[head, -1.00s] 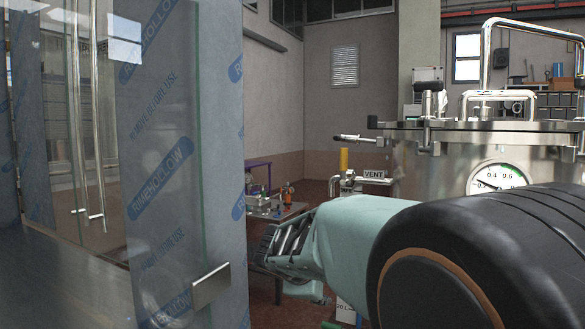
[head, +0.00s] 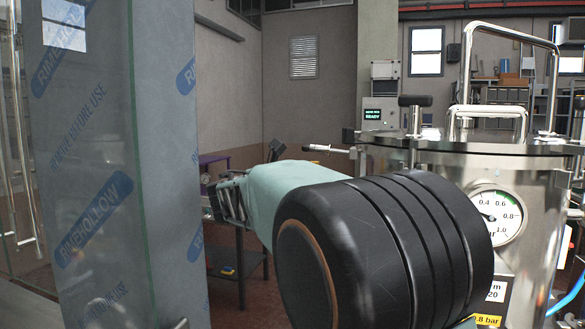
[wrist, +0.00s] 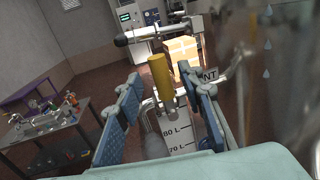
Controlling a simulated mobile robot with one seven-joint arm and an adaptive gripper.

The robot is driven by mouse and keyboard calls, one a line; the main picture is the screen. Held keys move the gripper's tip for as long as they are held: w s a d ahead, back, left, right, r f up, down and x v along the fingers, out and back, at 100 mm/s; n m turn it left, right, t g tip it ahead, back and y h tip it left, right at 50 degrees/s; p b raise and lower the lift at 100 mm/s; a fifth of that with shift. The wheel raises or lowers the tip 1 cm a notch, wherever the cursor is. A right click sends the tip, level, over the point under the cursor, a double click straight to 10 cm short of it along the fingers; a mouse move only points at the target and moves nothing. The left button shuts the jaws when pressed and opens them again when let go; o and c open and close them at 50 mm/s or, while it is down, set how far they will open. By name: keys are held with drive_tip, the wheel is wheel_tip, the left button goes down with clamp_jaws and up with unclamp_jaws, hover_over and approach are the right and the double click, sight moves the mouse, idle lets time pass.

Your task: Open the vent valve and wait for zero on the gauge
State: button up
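The steel tank's round gauge (head: 497,217) faces me at the right of the head view. Its needle points left, below the 0.4 mark; I cannot read it exactly. A yellow upright valve handle (wrist: 161,78) stands in the wrist view in front of a partly hidden VENT sign (wrist: 210,76). In the head view my arm hides handle and sign. My gripper (wrist: 160,92) is open, its blue-padded fingers on either side of the handle in the picture; contact does not show. It also shows side-on in the head view (head: 222,202).
A film-wrapped glass panel (head: 90,150) stands close on the left. The steel tank (head: 545,195) fills the right. A small workbench with bottles (wrist: 45,135) stands left of my gripper. A rod with a dark grip (wrist: 150,33) sticks out above the handle. A screen reads READY (head: 373,115).

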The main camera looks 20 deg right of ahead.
drive_tip(key=x, duration=0.5)
drive_tip(key=shift+w+d, duration=0.1)
drive_tip(key=shift+w, duration=0.05)
clamp_jaws()
